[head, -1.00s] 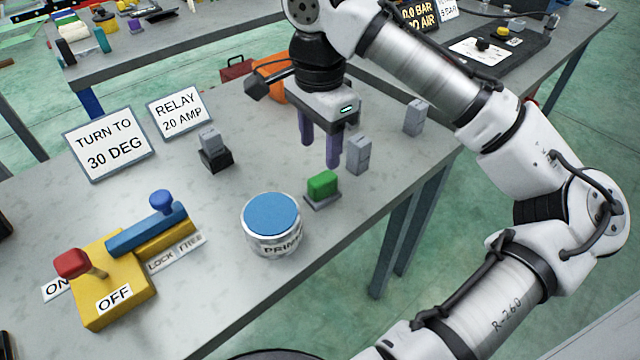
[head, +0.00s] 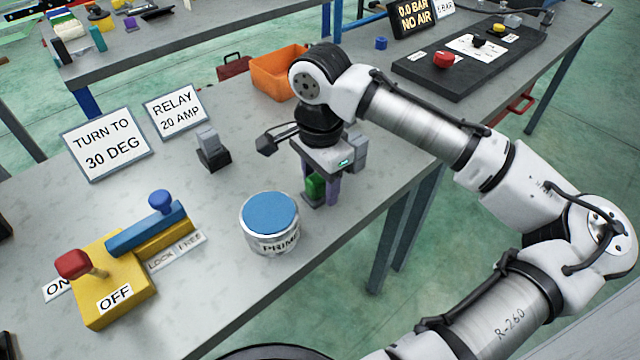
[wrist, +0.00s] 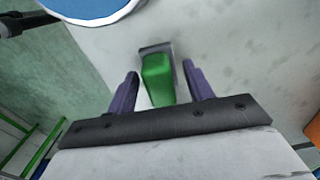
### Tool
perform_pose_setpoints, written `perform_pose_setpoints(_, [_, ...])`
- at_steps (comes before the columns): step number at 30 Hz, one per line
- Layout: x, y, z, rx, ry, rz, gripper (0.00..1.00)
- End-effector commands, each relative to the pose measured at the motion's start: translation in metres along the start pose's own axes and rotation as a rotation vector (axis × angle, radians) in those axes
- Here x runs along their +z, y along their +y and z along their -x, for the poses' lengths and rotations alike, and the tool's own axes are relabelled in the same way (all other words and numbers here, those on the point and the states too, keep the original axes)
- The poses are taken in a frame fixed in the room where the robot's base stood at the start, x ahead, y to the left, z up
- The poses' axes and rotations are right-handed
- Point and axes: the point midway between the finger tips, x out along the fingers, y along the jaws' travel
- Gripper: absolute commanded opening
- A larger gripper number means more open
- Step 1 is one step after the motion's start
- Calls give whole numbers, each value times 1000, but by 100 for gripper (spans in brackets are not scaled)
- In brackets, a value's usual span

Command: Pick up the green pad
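The green pad (head: 315,187) is a small green block on a dark grey base, standing on the grey bench to the right of the primer tin. My gripper (head: 320,190) points down over it, and its fingers partly hide it in the head view. In the wrist view the green pad (wrist: 158,80) lies between the two purple fingers of my gripper (wrist: 160,82). The fingers are apart, with a visible gap on each side of the pad. The pad's grey base (wrist: 155,48) shows beyond it.
The primer tin (head: 270,222) with a blue lid stands close on the left. Grey blocks (head: 358,150) stand just behind my gripper. A grey block on a black base (head: 212,150) is further left. An orange bin (head: 275,75) stands behind. The bench's front edge is close on the right.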

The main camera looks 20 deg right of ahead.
Motion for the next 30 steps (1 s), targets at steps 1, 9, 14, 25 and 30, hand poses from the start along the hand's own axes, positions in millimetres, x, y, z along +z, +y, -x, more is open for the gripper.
perform_pose_setpoints(1, [0, 0, 0, 0, 0, 0, 46])
perform_pose_setpoints(9, [0, 0, 0, 0, 0, 0, 11])
perform_pose_setpoints(14, [0, 0, 1, 0, 0, 0, 10])
perform_pose_setpoints(25, [0, -1, 23, -1, 1, -2, 9])
perform_pose_setpoints(30, [0, -1, 61, -3, 2, -1, 9])
